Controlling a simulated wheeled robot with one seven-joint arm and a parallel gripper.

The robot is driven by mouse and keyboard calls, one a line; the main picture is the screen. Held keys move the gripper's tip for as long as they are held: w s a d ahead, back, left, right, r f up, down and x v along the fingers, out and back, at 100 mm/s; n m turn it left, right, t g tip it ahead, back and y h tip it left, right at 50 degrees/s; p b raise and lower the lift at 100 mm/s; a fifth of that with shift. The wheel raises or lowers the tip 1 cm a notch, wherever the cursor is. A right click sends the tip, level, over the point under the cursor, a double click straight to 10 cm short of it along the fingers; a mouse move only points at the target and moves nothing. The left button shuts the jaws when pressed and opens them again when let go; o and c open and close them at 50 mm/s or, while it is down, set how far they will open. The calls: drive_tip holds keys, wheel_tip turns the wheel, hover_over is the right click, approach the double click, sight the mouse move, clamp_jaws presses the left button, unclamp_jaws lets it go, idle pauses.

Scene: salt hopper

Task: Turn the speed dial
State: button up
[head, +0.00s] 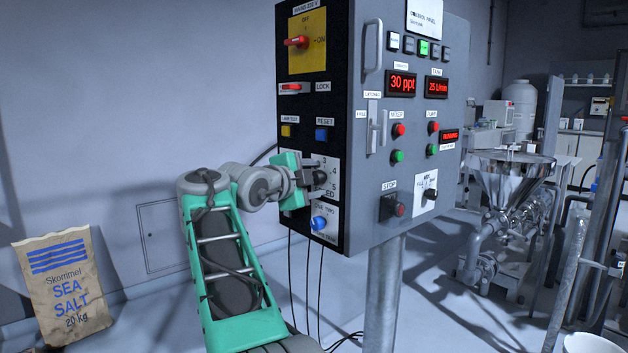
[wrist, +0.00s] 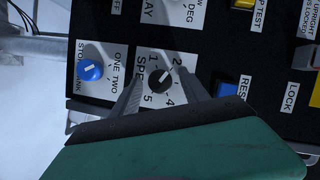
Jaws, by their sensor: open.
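The speed dial (wrist: 159,80) is a small black knob on a white plate (wrist: 142,75) marked with numbers. In the wrist view the digits 1, 2, 4 and 5 show around it, with part of the word SPEED. A pale mark on the knob seems to point toward the 2 side. My gripper (wrist: 161,76) is open, with one finger on each side of the dial; whether the fingers touch it or the plate I cannot tell. In the head view my gripper (head: 314,178) is at the plate on the cabinet's side face and mostly hides the dial.
A blue knob (wrist: 90,70) on a ONE/TWO plate sits close beside the dial. A blue RESET button (head: 321,134) and a yellow lamp test button (head: 286,131) are above it. A red-handled switch (head: 297,42) is higher. Cables hang below the cabinet (head: 345,215).

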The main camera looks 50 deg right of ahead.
drive_tip(key=v, duration=0.8)
drive_tip(key=shift+p, duration=0.45)
drive_tip(key=shift+d, duration=0.1)
drive_tip(key=w+a+r+n+t+y+p, duration=0.2)
drive_tip(key=w+a+n+t+y+p, duration=0.2)
drive_tip(key=w+a+n+p, duration=0.55)
drive_tip(key=a+f+n+t+y+p, duration=0.1)
drive_tip(key=a+f+n+y+p, duration=0.3)
drive_tip(key=a+n+p, duration=0.5)
drive_tip(key=s+a+f+n+g+y+p, duration=0.2)
drive_tip(key=s+a+n+p, duration=0.4)
drive_tip(key=a, duration=0.5)
drive_tip(key=s+a+f+n+g+y+p, duration=0.2)
drive_tip(key=s+a+f+n+y+p, duration=0.3)
drive_tip(key=s+a, duration=0.4)
drive_tip(key=shift+s+a+f+n+y+p, duration=0.15)
drive_tip(key=shift+a+f+n+y+p, duration=0.25)
drive_tip(key=shift+a+n+p, duration=0.45)
